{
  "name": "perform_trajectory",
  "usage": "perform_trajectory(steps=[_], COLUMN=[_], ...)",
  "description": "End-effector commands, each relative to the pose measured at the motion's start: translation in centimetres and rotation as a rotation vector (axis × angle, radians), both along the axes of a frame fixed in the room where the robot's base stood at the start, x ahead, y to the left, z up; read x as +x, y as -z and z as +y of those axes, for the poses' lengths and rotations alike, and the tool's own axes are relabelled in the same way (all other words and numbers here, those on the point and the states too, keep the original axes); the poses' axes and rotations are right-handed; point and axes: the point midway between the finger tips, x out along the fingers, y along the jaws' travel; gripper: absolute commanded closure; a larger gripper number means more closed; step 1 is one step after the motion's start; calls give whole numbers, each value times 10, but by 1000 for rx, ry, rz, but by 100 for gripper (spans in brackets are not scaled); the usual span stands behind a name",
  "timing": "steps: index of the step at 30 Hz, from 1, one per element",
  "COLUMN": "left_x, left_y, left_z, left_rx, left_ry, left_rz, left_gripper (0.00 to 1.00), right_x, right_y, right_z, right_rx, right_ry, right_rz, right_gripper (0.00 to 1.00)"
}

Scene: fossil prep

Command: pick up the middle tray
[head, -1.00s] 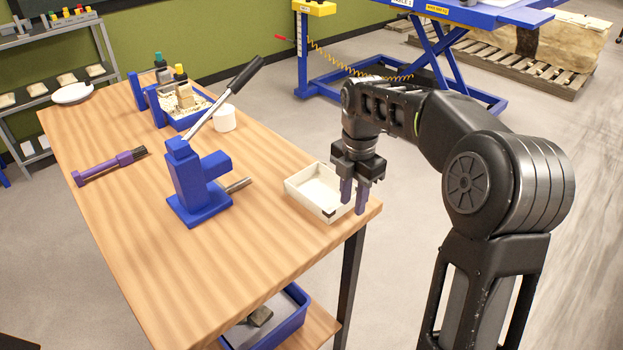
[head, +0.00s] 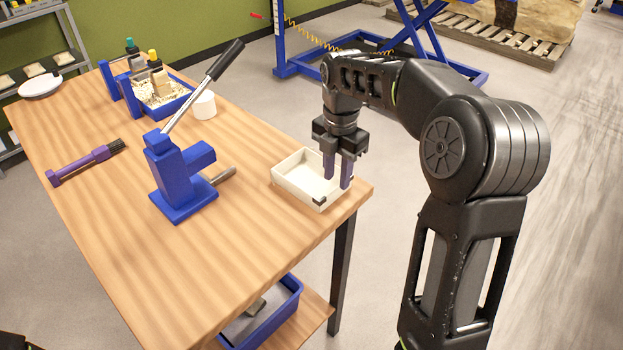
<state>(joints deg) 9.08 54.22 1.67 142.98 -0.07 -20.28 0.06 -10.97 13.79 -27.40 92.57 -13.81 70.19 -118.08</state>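A white open tray (head: 290,186) with a dark patch at its near corner sits on the wooden table near the right end. My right gripper (head: 337,183) points down at the tray's right side. Its two fingers are apart with a narrow gap, one over the tray's inside and one by the outer side of the right wall. I cannot tell whether they touch the wall. A blue tray (head: 290,312) sits on the shelf under the table, and a blue bin (head: 178,106) with pale shreds stands at the table's back. Which one is the middle tray is unclear. My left gripper is out of view.
A blue lever press (head: 180,182) stands on the table (head: 200,270) left of the white tray. A purple-handled brush (head: 82,164), a white cup (head: 204,105) and a white plate (head: 40,86) are also there. The table's front left is clear.

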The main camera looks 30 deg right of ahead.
Motion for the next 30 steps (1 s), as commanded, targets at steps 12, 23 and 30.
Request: perform_trajectory(steps=[12, 23, 30], left_x=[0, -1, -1], left_y=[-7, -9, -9], left_z=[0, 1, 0], left_rx=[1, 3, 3], left_ry=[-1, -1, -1], left_rz=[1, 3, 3], left_gripper=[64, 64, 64], right_x=[1, 2, 2], right_y=[20, 52, 52], right_z=[-2, -3, -3], right_rx=[0, 0, 0], right_ry=[-1, 0, 0], right_rz=[5, 0, 0], right_gripper=[70, 70, 70])
